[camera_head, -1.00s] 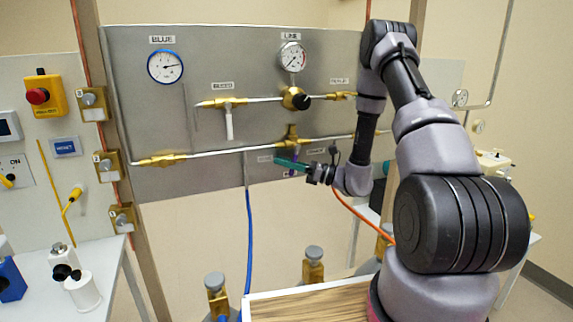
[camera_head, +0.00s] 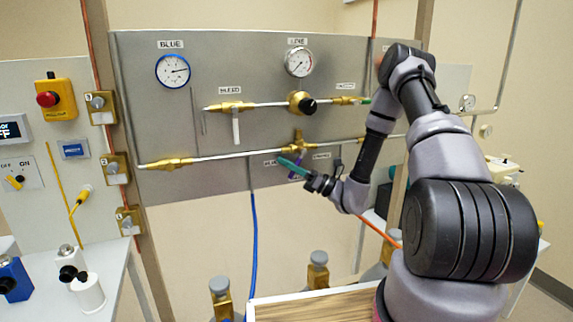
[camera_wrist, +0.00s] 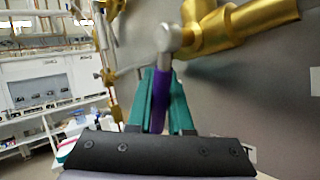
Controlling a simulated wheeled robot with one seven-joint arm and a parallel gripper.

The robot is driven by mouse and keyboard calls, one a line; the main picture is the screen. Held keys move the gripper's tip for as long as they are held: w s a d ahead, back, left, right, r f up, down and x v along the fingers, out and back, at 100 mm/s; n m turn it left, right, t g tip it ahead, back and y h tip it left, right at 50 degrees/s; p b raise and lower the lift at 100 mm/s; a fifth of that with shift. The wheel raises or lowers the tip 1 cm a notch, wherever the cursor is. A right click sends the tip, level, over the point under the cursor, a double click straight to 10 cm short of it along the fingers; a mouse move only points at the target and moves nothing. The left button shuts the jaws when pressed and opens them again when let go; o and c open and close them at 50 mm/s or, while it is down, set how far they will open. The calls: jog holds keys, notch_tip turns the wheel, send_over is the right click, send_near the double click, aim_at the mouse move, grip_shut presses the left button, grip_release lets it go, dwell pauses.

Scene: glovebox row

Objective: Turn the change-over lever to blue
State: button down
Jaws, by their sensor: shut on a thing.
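The change-over lever has a purple grip (camera_head: 297,173) and hangs below a brass valve (camera_head: 297,141) on the grey panel. In the wrist view, the purple grip (camera_wrist: 159,97) stands between my teal fingers, under a silver hub (camera_wrist: 168,38) on the brass body (camera_wrist: 232,27). My gripper (camera_head: 290,166) is shut on the lever; it also shows in the wrist view (camera_wrist: 160,88). In the head view the fingers partly cover the grip. A small label (camera_head: 271,163) lies left of the lever and another (camera_head: 322,156) right of it; their words are too small to read surely.
Above are a blue-rimmed gauge (camera_head: 172,70), a second gauge (camera_head: 299,62) and a brass regulator (camera_head: 301,103) with a black knob. A white bleed handle (camera_head: 236,130) hangs to the left. A blue hose (camera_head: 254,240) runs down below the panel to several cylinder tops.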

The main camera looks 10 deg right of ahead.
jog(key=c, duration=1.1)
grip_release()
